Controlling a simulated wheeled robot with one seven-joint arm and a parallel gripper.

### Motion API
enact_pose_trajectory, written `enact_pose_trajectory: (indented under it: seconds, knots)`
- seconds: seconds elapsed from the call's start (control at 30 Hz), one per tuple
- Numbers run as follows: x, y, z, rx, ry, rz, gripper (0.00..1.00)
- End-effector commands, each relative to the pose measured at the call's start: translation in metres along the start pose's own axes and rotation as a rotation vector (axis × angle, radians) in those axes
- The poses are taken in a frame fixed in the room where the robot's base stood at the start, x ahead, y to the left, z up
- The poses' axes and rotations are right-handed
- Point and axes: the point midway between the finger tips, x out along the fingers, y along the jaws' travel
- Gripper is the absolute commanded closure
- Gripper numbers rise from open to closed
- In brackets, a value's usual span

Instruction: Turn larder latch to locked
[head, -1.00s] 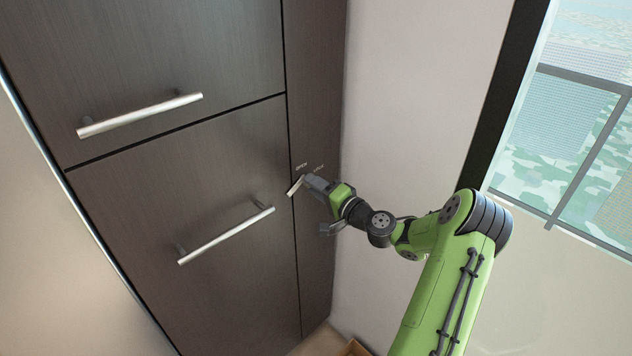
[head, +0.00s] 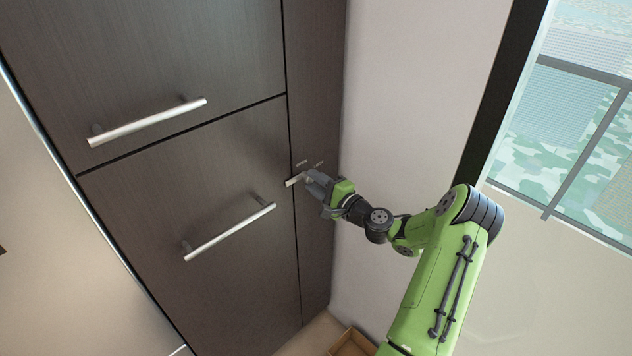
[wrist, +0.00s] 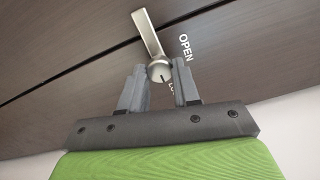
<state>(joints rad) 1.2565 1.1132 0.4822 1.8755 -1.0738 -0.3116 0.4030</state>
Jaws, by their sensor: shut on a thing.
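The larder latch (head: 293,181) is a short silver lever on the narrow dark panel right of the lower door. In the head view its free end points left and slightly down. In the wrist view the latch (wrist: 150,35) has a round hub with a dark line on it, and its lever reaches away toward the panel seam. My gripper (head: 312,181) is at the latch, its jaws shut on it. In the wrist view the gripper's fingers (wrist: 160,85) stand on either side of the hub. The word OPEN (wrist: 184,47) shows beside the lever; a second label is mostly hidden by a finger.
Two dark doors with silver bar handles, an upper handle (head: 148,123) and a lower handle (head: 230,231), lie left of the latch. A pale wall (head: 410,90) and a window are to the right. A wooden box (head: 352,343) sits on the floor below.

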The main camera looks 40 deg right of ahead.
Motion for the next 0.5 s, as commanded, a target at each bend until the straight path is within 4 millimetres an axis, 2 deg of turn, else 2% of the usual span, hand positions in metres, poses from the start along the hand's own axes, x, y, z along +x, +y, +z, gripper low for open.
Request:
enact_pose_trajectory:
  seconds: [0.3,0.33,0.5]
  knots:
    - [-0.0004,0.0012,-0.0006,0.004,0.002,0.002,0.99]
    - [-0.0004,0.0012,-0.0006,0.004,0.002,0.002,0.67]
    - [-0.0003,0.0009,-0.0004,0.003,0.001,0.001,0.43]
